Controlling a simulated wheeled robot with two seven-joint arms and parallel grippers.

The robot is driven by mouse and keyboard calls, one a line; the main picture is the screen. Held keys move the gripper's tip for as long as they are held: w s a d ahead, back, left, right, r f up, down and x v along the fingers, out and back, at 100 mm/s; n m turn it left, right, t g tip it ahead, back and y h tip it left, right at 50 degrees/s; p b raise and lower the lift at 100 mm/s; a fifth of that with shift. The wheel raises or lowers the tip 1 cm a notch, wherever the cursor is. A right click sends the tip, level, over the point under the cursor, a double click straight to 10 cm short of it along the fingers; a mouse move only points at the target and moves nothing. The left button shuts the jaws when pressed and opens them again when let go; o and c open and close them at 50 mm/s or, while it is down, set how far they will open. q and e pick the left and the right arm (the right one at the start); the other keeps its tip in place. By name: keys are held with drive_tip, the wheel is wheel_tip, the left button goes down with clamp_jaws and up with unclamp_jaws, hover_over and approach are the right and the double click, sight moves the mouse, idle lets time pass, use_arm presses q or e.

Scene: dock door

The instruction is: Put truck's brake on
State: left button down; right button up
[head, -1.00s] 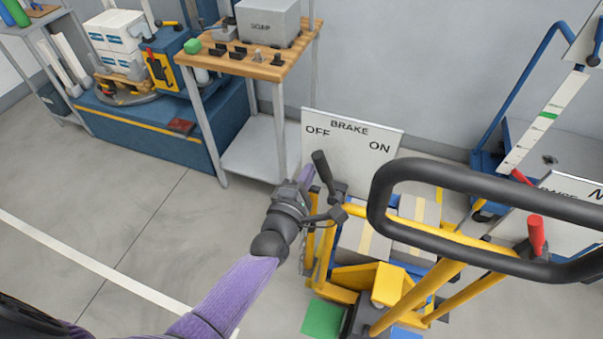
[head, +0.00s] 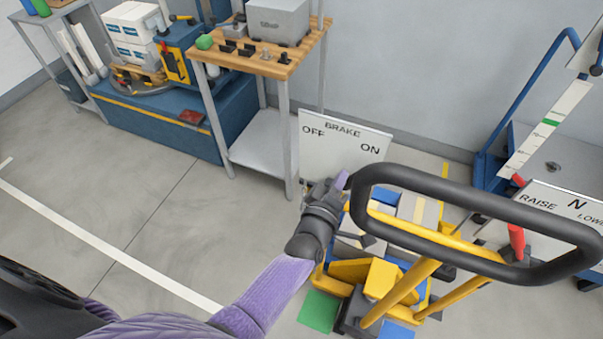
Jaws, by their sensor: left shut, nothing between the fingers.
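The white brake sign (head: 345,150) stands behind the truck, with OFF at its left and ON at its right. The yellow pallet truck (head: 382,278) has a large black loop handle (head: 480,189) across the right of the view. My left gripper (head: 340,182) is shut and empty, in front of the sign's lower edge and beside the left end of the loop. The black brake lever is not clearly visible now; my gripper and the loop cover that area, so I cannot tell its position or whether I touch it. My right gripper is not in view.
A red lever (head: 516,232) stands inside the loop near a RAISE/N/LOWER sign (head: 560,208). A wooden-topped bench (head: 275,62) is behind, and a blue-framed lift (head: 497,152) is at right. The floor at left is clear.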

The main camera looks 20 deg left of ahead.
use_arm(q)
drive_tip(key=shift+d+f, duration=0.1)
drive_tip(key=shift+d, duration=0.25)
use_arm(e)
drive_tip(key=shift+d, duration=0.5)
